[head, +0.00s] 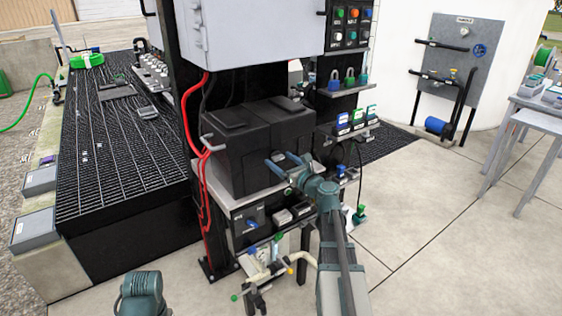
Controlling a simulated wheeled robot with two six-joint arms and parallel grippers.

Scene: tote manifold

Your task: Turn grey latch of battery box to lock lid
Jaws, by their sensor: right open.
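The black battery box (237,160) stands on a shelf of the dark frame, with its lid (252,116) down on top. My right gripper (284,163) is open at the front face of the box, toward its right side. Whether its fingers touch the box cannot be told. No grey latch can be made out clearly; the gripper covers part of the front face. A small grey handle-like piece (207,139) shows at the box's left edge. My left gripper is not in view.
Red cables (193,130) run down left of the box. A grey cabinet (250,35) hangs above it. The shelf (235,199) holds the box over a lower panel with a blue knob (252,224). Padlocks (334,82) hang at right. Open concrete floor lies right.

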